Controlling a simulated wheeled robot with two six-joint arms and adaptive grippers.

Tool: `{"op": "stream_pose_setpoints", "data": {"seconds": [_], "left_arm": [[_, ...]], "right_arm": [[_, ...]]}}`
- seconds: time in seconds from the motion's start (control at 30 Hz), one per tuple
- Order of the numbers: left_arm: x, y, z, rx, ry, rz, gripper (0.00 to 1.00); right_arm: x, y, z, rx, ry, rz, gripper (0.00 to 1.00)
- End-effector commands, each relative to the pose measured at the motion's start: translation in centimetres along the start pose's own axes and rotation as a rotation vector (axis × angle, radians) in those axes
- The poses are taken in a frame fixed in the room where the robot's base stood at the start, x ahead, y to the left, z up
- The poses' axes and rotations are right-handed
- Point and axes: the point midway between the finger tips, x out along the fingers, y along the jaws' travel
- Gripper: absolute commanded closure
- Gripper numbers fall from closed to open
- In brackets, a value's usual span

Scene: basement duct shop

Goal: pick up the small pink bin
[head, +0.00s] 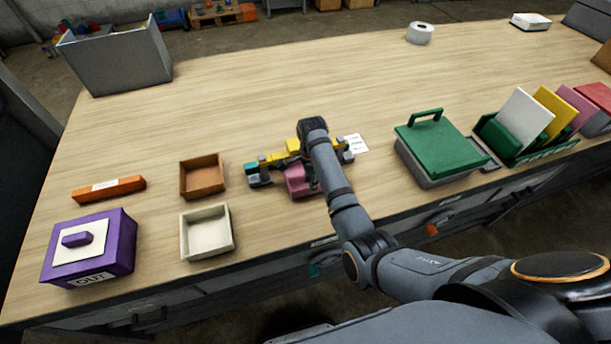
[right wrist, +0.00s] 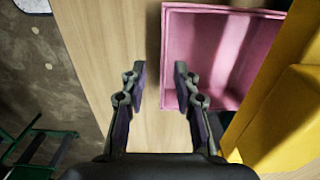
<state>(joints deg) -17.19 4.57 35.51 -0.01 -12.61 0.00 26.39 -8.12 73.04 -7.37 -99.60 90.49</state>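The small pink bin (head: 297,182) sits on the table near its front edge, partly hidden by my right arm in the head view. In the right wrist view the pink bin (right wrist: 220,45) is open-topped and empty where it shows. In the head view the arm hides most of this gripper. My left gripper is not in view.
Yellow pieces (head: 280,157) crowd the bin; a large yellow one (right wrist: 285,110) stands right of it in the wrist view. A brown tray (head: 203,176), a cream tray (head: 206,232) and a purple box (head: 88,250) stand left. A green-lidded box (head: 440,150) stands right.

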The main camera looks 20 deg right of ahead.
Motion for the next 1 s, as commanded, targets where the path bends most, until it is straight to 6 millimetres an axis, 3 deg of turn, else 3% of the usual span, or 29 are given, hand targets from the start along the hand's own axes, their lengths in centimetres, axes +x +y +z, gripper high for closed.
{"op": "stream_pose_setpoints", "data": {"seconds": [0.33,0.6,0.83,1.0], "left_arm": [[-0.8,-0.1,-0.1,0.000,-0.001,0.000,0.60],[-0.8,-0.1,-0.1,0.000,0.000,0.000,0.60],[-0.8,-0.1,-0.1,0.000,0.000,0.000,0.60],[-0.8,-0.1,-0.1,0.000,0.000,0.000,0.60]], "right_arm": [[4.6,-0.6,-0.7,-0.001,0.000,0.003,0.70],[5.2,-0.6,-0.7,-0.001,0.000,0.000,0.70],[5.2,-0.6,-0.7,-0.001,0.000,0.000,1.00],[5.2,-0.6,-0.6,-0.001,0.000,0.000,1.00]]}}
